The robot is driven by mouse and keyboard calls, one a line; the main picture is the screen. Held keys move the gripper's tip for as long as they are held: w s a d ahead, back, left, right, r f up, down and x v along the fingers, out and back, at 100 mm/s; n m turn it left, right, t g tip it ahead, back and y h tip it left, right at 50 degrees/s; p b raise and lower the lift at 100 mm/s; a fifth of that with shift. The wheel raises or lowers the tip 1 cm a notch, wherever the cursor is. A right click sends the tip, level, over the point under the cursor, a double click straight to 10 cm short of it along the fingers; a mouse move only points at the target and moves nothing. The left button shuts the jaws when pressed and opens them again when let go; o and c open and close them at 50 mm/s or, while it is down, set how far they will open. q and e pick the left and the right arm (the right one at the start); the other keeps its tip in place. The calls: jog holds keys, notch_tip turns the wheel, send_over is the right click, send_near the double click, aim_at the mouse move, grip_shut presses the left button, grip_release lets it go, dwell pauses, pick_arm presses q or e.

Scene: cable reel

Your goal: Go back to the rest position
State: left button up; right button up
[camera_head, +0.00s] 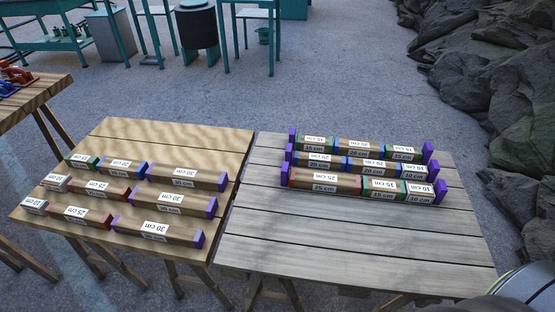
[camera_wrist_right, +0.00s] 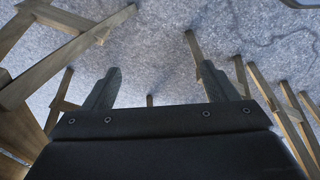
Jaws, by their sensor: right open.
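My right gripper (camera_wrist_right: 158,90) shows in the right wrist view with its two fingers apart and nothing between them. It points down at the ground among wooden table legs (camera_wrist_right: 65,100). In the head view neither gripper shows; only a rounded part of my own body is at the lower right edge. Three rows of labelled wooden blocks (camera_head: 355,163) lie on the right table (camera_head: 350,240), with purple end pieces at both ends. More labelled blocks (camera_head: 130,190) lie in three rows on the left table (camera_head: 130,130).
Another wooden table (camera_head: 40,95) with red and blue items stands at the far left. Teal benches and a dark bin (camera_head: 198,28) stand at the back. Grey rocks (camera_head: 490,70) line the right side. The front of the right table is bare, and the floor behind both tables is open.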

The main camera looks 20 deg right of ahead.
jog(key=s+f+p, duration=0.1)
jog(key=s+f, duration=0.3)
jog(key=s, duration=0.3)
jog(key=s+a+f+g+p, duration=0.1)
jog(key=s+f+p, duration=0.1)
jog(key=s+f, duration=0.3)
jog(key=shift+s+a+f+p, duration=0.2)
jog(key=shift+s+f+p, duration=0.1)
jog(key=shift+s, duration=0.75)
